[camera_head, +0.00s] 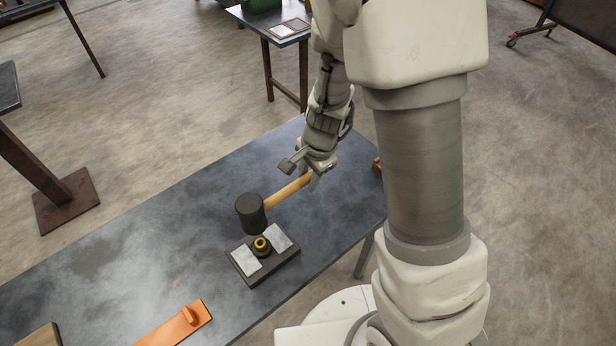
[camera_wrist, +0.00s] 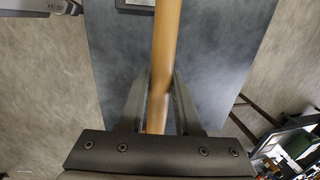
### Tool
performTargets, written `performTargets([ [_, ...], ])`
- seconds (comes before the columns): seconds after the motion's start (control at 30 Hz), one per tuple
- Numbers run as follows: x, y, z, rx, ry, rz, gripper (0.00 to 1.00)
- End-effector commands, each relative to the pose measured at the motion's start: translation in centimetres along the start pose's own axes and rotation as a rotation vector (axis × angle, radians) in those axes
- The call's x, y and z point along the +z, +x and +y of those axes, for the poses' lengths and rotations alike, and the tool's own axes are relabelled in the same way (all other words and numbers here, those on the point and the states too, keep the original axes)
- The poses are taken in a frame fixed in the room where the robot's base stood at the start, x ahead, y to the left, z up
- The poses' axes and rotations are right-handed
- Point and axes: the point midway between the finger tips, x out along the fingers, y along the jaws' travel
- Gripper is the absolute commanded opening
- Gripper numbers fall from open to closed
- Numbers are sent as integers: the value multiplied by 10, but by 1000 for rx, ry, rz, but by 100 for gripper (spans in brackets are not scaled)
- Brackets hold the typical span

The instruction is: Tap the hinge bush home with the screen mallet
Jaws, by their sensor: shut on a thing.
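The screen mallet has a black cylindrical head (camera_head: 251,212) and a wooden handle (camera_head: 288,190). My gripper (camera_head: 315,175) is shut on the handle near its far end. In the wrist view the handle (camera_wrist: 166,50) runs up between the two fingers of my gripper (camera_wrist: 159,100). The mallet head is out of the wrist view. The hinge bush (camera_head: 261,245) is a brass-coloured ring standing in a dark block (camera_head: 272,268) with two pale plates on top. The mallet head is just behind the block in the head view. Whether the head touches the table cannot be told.
The dark steel table (camera_head: 150,238) carries an orange tool (camera_head: 180,325) at the front left and a wooden piece (camera_head: 40,336) at the lower left corner. A small wooden item (camera_head: 377,166) lies near the right edge. The middle left of the table is clear.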

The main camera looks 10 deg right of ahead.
Motion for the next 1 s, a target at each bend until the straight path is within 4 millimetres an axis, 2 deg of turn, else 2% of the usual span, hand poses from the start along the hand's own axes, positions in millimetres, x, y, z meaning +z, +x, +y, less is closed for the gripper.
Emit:
performTargets([
  [0.9, -1, 68, 14, 1, 0, -1, 0],
  [0.97, -1, 72, 14, 1, 0, -1, 0],
  [1.0, -1, 68, 14, 0, -1, 0, 0],
])
